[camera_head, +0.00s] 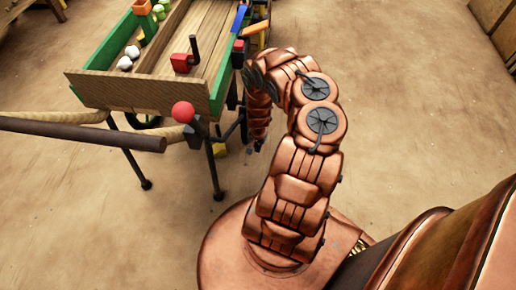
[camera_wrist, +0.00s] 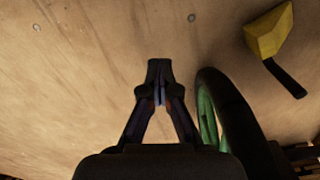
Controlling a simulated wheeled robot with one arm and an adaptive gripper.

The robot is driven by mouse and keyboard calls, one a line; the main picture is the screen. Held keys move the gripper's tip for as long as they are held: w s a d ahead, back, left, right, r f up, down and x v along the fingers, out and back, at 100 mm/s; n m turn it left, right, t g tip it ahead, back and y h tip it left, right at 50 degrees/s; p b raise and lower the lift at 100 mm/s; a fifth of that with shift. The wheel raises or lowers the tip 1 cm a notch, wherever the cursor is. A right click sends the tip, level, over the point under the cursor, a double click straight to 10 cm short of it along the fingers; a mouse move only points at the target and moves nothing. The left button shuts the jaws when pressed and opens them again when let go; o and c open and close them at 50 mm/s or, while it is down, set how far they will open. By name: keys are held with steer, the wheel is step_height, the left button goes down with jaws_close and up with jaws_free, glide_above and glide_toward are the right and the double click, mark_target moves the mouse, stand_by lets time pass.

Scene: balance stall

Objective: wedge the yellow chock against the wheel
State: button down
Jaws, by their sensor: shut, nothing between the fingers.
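The yellow chock (camera_wrist: 268,36) lies on the floor in the upper right of the wrist view, with a dark handle (camera_wrist: 286,79) sticking out of it. A small yellow part of it shows beside a cart leg in the head view (camera_head: 220,150). The wheel (camera_wrist: 236,118), with a dark tyre and green inside, stands at the right of my gripper in the wrist view. A gap of floor shows between chock and wheel. My gripper (camera_wrist: 159,68) is shut and empty, to the left of both. In the head view it hangs low beside the cart, its fingertips hard to see.
Floor on the right is clear.

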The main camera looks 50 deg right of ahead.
steer(key=w+d+f+b, duration=0.3)
steer(key=d+f+b, duration=0.2)
steer(key=b, duration=0.8)
steer(key=shift+w+f+b, duration=0.3)
steer(key=shift+f+b, duration=0.1)
steer(key=shift+f, duration=1.25)
steer(key=shift+d, duration=0.15)
